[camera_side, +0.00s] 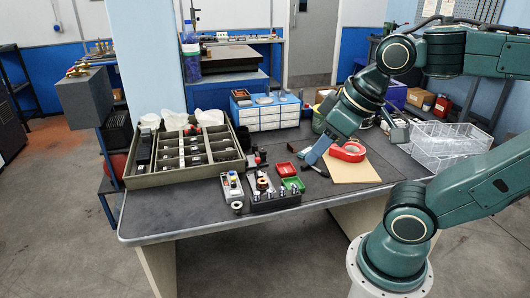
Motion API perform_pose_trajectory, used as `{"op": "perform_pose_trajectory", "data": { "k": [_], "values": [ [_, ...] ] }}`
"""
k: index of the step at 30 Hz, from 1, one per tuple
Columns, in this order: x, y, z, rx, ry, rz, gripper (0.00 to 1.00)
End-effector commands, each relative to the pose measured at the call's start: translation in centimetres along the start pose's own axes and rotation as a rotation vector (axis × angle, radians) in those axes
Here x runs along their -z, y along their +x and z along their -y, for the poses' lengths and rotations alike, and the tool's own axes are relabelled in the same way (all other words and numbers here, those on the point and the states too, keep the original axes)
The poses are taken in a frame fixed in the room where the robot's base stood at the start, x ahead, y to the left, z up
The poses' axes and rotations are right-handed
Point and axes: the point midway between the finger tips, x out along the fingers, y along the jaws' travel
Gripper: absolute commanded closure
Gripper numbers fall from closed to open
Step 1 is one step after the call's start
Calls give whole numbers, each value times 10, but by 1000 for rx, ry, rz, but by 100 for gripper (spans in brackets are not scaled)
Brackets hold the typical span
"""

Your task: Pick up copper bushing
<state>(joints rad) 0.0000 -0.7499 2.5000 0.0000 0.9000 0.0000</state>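A small copper-toned ring-shaped piece (262,184), which looks like the copper bushing, sits in a small grey holder near the front middle of the table. It is too small to make out clearly. My gripper (353,149) hangs over the right part of the table, to the right of and behind this piece. Its two fingers are spread wide apart, and I see nothing held between them. A red tape roll (348,152) shows between the fingers, lying on a tan board; I cannot tell how far above it the fingers are.
A large divided olive tray (183,179) fills the table's left side. A dark rack with upright metal pieces (274,202) stands at the front. Blue-and-white drawers (265,117) stand behind. The front right is clear.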

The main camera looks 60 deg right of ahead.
Motion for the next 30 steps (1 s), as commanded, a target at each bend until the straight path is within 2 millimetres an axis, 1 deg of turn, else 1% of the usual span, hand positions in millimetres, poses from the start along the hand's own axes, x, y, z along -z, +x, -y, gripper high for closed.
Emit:
{"op": "perform_pose_trajectory", "data": {
  "k": [1,3,4,14,19,23,30],
  "values": [
    [0,0,0,0,0,0,61],
    [0,0,0,0,0,0,47],
    [0,0,0,0,0,0,43],
    [1,0,0,-1,4,1,43],
    [9,2,-3,-7,39,14,43],
    [23,5,-7,-18,103,36,43],
    [60,20,-24,-51,280,92,43]
  ]
}}
